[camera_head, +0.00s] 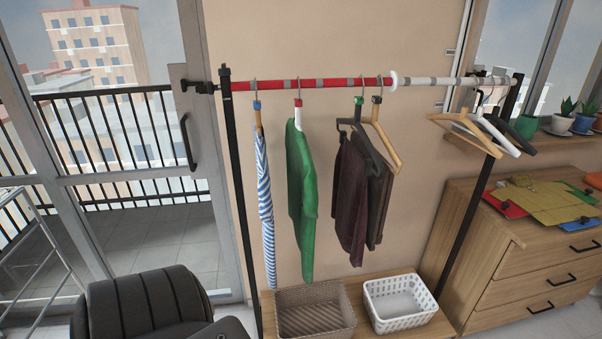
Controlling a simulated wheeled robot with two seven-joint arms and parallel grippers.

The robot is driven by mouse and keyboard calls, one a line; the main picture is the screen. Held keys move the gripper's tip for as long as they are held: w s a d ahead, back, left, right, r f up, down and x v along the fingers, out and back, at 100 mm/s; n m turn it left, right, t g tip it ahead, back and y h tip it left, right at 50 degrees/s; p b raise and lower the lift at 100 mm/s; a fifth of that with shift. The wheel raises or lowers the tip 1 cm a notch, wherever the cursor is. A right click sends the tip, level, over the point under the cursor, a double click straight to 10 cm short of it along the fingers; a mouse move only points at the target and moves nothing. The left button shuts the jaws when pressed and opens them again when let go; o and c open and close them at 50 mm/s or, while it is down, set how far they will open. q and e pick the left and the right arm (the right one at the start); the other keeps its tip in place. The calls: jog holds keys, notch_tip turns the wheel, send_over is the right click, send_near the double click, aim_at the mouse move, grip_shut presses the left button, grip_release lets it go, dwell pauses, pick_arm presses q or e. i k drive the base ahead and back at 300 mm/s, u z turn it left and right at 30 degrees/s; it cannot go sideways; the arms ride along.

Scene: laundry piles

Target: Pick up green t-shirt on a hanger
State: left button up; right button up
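The green t-shirt (303,200) hangs on a white hanger (298,115) from the red-and-grey striped part of the rail (325,84). It is turned nearly edge-on, and a red clip marks the hanger's top. A blue-and-white striped garment (264,200) hangs to its left, apart from it. A dark maroon garment (350,195) and a dark brown one (377,205) hang to its right, with a gap between. Neither of my grippers is in view.
A brown basket (345,318) and a white basket (402,320) stand on the shelf below. Empty hangers (462,122) hang at the rail's right end. Black rack posts (239,190) flank the garments.

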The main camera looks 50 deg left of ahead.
aim_at(302, 176)
jog(key=u, duration=0.45)
jog(key=i, duration=0.65)
jog(key=u, duration=1.2)
jog(key=i, duration=0.45)
jog(key=u, duration=0.45)
